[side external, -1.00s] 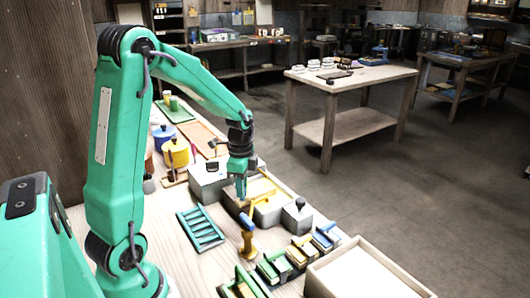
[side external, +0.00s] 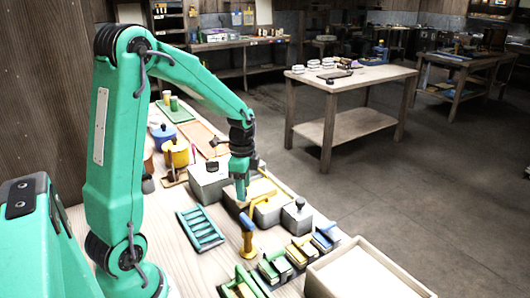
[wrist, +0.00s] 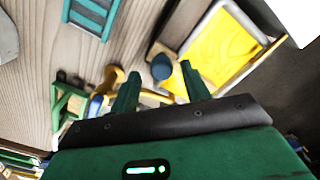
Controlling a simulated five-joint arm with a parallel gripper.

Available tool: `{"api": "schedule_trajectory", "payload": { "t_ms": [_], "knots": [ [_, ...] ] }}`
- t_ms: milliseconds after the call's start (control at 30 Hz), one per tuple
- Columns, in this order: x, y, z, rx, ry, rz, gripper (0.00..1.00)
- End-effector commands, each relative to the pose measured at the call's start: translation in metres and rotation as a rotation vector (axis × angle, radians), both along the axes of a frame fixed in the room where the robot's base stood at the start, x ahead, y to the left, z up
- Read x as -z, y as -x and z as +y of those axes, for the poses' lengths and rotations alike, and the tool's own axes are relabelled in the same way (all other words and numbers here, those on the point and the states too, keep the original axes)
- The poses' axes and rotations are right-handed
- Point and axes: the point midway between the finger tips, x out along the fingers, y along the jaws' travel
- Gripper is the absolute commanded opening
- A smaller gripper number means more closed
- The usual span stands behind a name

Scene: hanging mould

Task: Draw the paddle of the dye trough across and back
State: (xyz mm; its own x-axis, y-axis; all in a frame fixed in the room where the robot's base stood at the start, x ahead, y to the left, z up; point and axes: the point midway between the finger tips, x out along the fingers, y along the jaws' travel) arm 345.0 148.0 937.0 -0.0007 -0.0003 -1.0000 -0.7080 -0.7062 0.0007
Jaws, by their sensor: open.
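The dye trough (wrist: 222,48) shows in the wrist view as a pale-rimmed box with bright yellow inside, at the upper right. A round dark blue knob (wrist: 161,67), which looks like the paddle's handle, stands at its left end. My gripper (wrist: 160,88) is open, with one green finger on either side below the knob in the picture; I cannot tell if either touches it. In the side view my gripper (side external: 241,194) points down over the bench beside a yellow bar (side external: 263,197) at the trough. The paddle's lower part is hidden.
A green rack (side external: 200,228) lies to the left of the trough. A blue-and-yellow upright tool (side external: 247,237) stands in front. Several small green, yellow and blue holders and a pale tray (side external: 365,272) fill the front right. Grey lidded boxes (side external: 210,180) stand behind.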

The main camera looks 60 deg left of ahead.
Motion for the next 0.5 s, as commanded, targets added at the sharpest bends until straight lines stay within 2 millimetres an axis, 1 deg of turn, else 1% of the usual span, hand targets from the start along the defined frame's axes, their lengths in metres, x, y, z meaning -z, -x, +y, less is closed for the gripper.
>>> {"api": "schedule_trajectory", "payload": {
  "t_ms": [167,400,500],
  "knots": [
    [-0.018,-0.001,0.000,0.000,-0.001,-0.004,0.47],
    [-0.050,0.000,0.000,0.001,-0.001,-0.004,0.47],
    [-0.060,0.000,0.000,0.001,-0.001,-0.002,0.47]
  ]
}}
